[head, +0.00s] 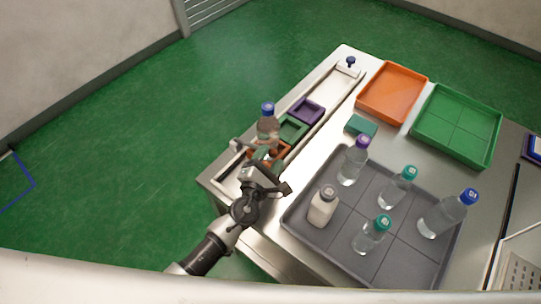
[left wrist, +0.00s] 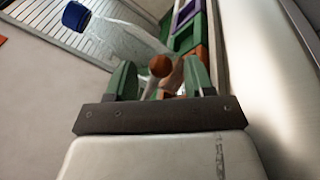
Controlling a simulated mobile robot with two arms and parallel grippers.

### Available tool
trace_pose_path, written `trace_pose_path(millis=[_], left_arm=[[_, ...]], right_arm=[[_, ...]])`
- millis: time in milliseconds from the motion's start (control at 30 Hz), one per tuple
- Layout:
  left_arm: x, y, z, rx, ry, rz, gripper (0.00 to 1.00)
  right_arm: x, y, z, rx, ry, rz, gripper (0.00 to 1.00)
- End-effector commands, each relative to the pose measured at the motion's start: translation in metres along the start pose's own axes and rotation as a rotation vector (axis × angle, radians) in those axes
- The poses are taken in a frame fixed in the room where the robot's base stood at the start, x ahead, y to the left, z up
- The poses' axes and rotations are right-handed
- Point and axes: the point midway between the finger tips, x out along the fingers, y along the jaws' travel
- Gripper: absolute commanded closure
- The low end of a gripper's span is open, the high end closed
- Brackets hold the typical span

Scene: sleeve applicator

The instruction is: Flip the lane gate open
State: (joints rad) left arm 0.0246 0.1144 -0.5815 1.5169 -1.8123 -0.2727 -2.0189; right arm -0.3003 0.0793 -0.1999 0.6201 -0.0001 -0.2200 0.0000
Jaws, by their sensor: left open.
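My left gripper (head: 262,167) is over the near end of the metal lane (head: 333,92) at the table's left edge. In the left wrist view its two green fingertips (left wrist: 160,80) are open, one on each side of an orange-brown ball knob (left wrist: 159,66). The knob appears to be the handle of the lane gate; I cannot tell whether the fingers touch it. The gate's body is mostly hidden by the gripper. A clear blue-capped bottle (head: 268,127) stands just beyond, in the lane, and also shows in the left wrist view (left wrist: 120,35). My right gripper is not in view.
Purple (head: 307,109), green (head: 292,128) and orange (head: 281,150) holders line the lane. A grey tray (head: 300,222) with several bottles stands to the right. An orange tray (head: 392,92), a green tray (head: 456,125) and a teal block (head: 361,126) lie behind it.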

Motion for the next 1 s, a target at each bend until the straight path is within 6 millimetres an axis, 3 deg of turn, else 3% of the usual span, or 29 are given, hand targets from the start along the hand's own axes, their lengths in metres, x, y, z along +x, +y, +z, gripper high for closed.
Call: trace_pose_path(millis=[367,733,1000], left_arm=[[0.0078,-0.0002,0.0000,-0.001,0.000,-0.001,0.47],[0.0076,-0.0001,0.0000,-0.001,0.000,0.000,1.00],[0.0097,0.0016,0.0007,-0.012,0.002,-0.003,1.00]], right_arm=[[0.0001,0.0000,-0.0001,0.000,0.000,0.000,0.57],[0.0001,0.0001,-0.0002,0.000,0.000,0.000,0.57],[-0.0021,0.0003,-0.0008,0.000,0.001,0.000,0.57]])
